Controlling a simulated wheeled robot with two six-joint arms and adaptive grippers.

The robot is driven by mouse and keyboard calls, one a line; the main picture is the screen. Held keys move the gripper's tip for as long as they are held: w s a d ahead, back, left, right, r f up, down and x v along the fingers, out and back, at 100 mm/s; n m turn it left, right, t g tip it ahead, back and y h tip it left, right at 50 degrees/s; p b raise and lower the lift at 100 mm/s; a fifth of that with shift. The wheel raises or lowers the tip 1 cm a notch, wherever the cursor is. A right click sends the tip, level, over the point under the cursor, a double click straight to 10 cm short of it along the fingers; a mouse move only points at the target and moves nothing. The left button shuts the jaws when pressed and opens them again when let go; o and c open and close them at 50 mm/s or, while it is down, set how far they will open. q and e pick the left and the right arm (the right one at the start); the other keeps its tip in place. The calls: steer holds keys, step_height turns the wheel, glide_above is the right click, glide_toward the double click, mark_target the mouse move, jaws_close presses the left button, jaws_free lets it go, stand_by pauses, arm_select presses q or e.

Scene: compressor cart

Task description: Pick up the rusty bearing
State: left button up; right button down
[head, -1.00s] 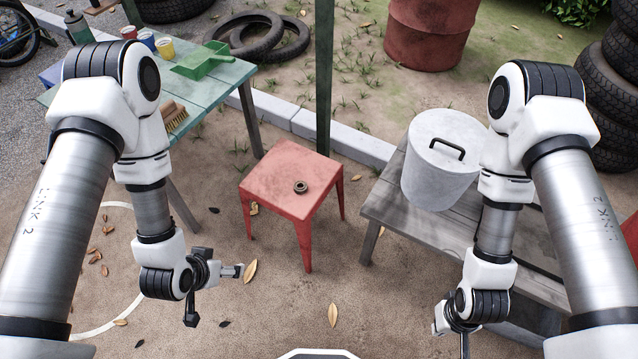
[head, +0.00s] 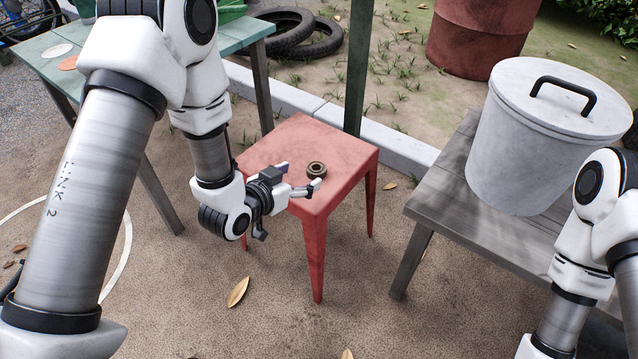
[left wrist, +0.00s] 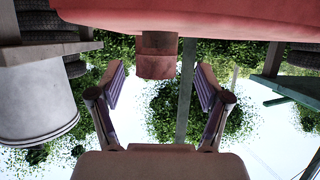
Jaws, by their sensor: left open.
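The rusty bearing (head: 316,170), a small dark brown ring, lies flat on the red stool (head: 305,135). My left gripper (head: 301,176) is open and low over the stool's near left part, its fingers pointing right. One fingertip shows just in front of the bearing; I cannot tell whether it touches. In the left wrist view, which is upside down, the open fingers (left wrist: 160,103) have nothing held between them. The stool top (left wrist: 200,18) fills the upper edge there, and a reddish-brown shape is centred beyond the fingers; bearing and drum are hard to separate. My right gripper is out of view.
A grey lidded bin (head: 530,140) stands on a wooden bench (head: 440,185) to the right. A green table (head: 55,75) is at the left, partly behind my left arm. A green post (head: 358,70) and a red drum (head: 480,35) stand behind the stool.

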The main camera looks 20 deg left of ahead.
mark_target(316, 168)
arm_select(q)
steer(key=b+x, duration=0.3)
steer(key=x, duration=0.2)
steer(key=shift+w+d+f, duration=0.1)
steer(key=shift+w+f, duration=0.15)
steer(key=shift+w, duration=0.05)
steer(key=shift+w+d+f+b, duration=0.1)
steer(key=shift+w+b, duration=0.2)
steer(key=shift+w, duration=0.05)
steer(key=c, duration=1.3)
